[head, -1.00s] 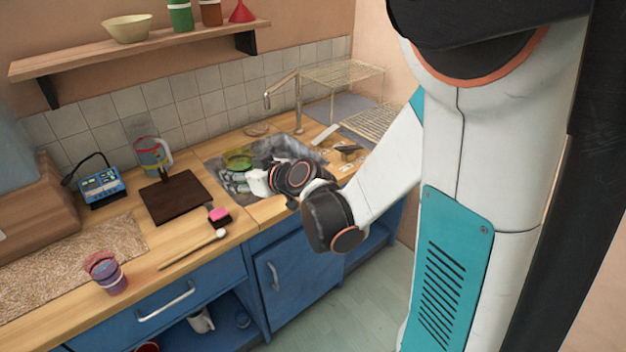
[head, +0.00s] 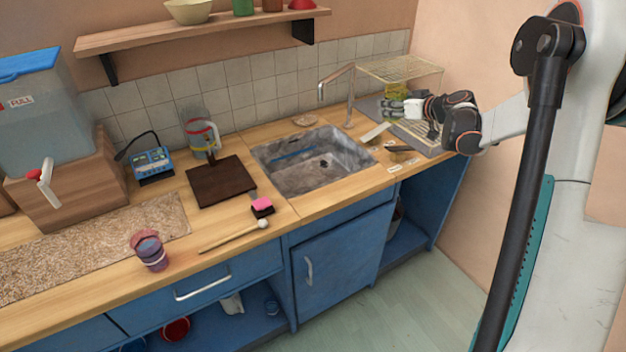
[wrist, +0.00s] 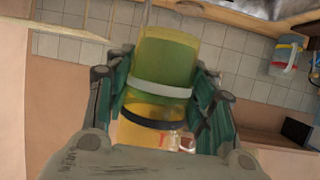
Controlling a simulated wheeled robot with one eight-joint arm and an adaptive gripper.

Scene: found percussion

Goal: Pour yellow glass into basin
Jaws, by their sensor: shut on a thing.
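My gripper (head: 402,109) is shut on the yellow glass (head: 397,90) at the right end of the counter, by the drying rack. In the wrist view the yellow glass (wrist: 165,60) is see-through, greenish in its upper part, and sits between the two fingers of my gripper (wrist: 160,95). Whether it holds liquid I cannot tell. The basin (head: 345,170) is a grey stone-like sink in the counter, to the left of my gripper. A blue strip and a dark drain show inside it.
A wire rack (head: 400,69) stands close around my gripper. A tap (head: 350,95) rises behind the basin. A dark board (head: 221,182), a pink sponge (head: 262,204), a wooden beater (head: 235,236) and a purple cup (head: 150,252) lie to the left.

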